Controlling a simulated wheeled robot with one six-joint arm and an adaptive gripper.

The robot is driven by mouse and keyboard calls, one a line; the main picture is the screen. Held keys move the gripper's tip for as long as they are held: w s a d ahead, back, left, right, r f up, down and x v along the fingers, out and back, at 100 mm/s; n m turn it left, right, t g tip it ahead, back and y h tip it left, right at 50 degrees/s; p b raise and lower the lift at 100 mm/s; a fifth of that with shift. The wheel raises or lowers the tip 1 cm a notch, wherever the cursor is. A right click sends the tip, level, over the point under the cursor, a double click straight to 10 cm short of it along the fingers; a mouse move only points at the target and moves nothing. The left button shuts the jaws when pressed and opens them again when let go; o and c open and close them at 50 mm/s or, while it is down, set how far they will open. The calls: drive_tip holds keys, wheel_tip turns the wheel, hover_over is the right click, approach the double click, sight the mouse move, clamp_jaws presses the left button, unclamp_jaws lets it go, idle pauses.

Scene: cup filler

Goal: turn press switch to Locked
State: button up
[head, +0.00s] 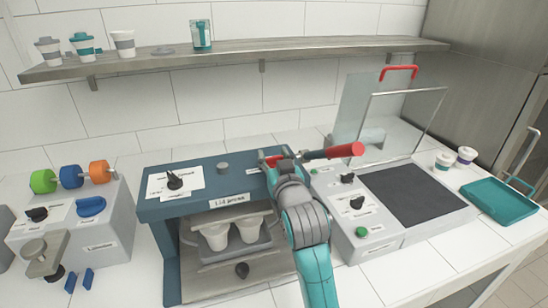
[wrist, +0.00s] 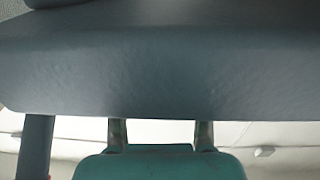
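The press switch (head: 175,182) is a black knob on a white label plate at the left of the top of the blue press (head: 152,210). Its small print is too blurred to read, so I cannot tell its setting. My gripper (head: 272,164) is at the right end of the press top, well to the right of the switch, by the red-handled lever (head: 335,152). My wrist hides its fingers in the head view. In the wrist view a blue-grey surface (wrist: 160,65) fills the upper part, and the switch does not show.
Two pale cups (head: 216,236) stand inside the press. Left is a grey unit (head: 105,220) with coloured rollers. Right is a panel (head: 395,215) with knobs and a clear guard (head: 410,120). A shelf (head: 235,60) with cups runs above.

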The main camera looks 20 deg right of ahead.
drive_tip(key=shift+n+y, duration=0.5)
drive_tip(key=shift+y, duration=0.3)
drive_tip(key=o, duration=1.2)
drive_tip(key=shift+s, duration=0.1)
drive_tip(key=s, duration=1.1)
drive_tip(key=shift+s+d, duration=0.1)
drive_tip(key=shift+s, duration=0.3)
